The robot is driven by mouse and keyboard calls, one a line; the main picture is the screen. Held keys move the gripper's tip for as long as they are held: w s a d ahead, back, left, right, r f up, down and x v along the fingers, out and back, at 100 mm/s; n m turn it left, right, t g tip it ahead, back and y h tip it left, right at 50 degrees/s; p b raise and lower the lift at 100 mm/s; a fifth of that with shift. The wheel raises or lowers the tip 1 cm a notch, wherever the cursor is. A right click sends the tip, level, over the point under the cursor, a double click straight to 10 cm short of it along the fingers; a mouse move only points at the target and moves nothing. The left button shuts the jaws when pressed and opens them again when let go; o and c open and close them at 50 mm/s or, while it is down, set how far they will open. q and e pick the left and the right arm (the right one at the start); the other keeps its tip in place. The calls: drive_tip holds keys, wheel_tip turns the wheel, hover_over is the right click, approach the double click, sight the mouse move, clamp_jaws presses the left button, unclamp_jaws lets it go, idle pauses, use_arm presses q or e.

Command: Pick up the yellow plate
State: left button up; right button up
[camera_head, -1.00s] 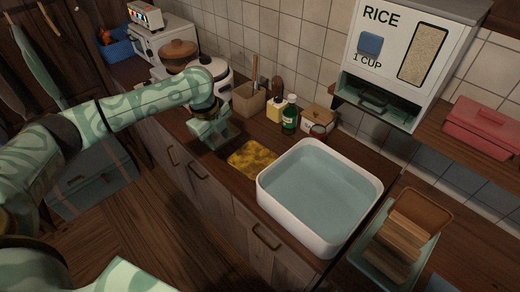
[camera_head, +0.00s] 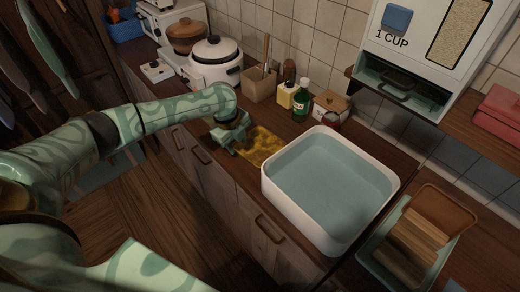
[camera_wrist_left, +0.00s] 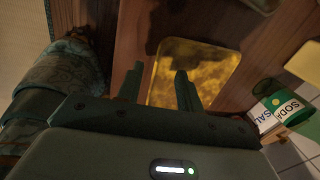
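The yellow plate (camera_head: 264,149) is a flat, mottled, rounded square lying on the wooden counter, just left of the white basin (camera_head: 269,190). My left gripper (camera_head: 230,142) is at the plate's left side in the head view and hides part of it. In the left wrist view, the plate (camera_wrist_left: 205,68) lies beyond and to the right of the fingers. My left gripper (camera_wrist_left: 159,78) has its two fingers apart there, with nothing held between them. The right finger overlaps the plate's left part in that view. My right gripper is not in view.
Behind the plate stand a utensil box (camera_head: 258,84), a yellow bottle (camera_head: 286,95), a green bottle (camera_head: 301,104) and a lidded box (camera_head: 329,107). A rice cooker (camera_head: 215,65) is at the back left. A dish tray (camera_head: 377,253) is right of the basin.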

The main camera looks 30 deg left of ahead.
sight(239, 152)
use_arm(q)
drive_tip(key=f, duration=0.2)
drive_tip(key=f+b, duration=0.1)
drive_tip(key=shift+w+d+f, duration=0.2)
drive_tip(key=shift+w+f, duration=0.05)
drive_tip(key=shift+r, duration=0.1)
drive_tip(key=shift+c, duration=0.7)
clamp_jaws()
drive_tip(key=shift+s, duration=0.1)
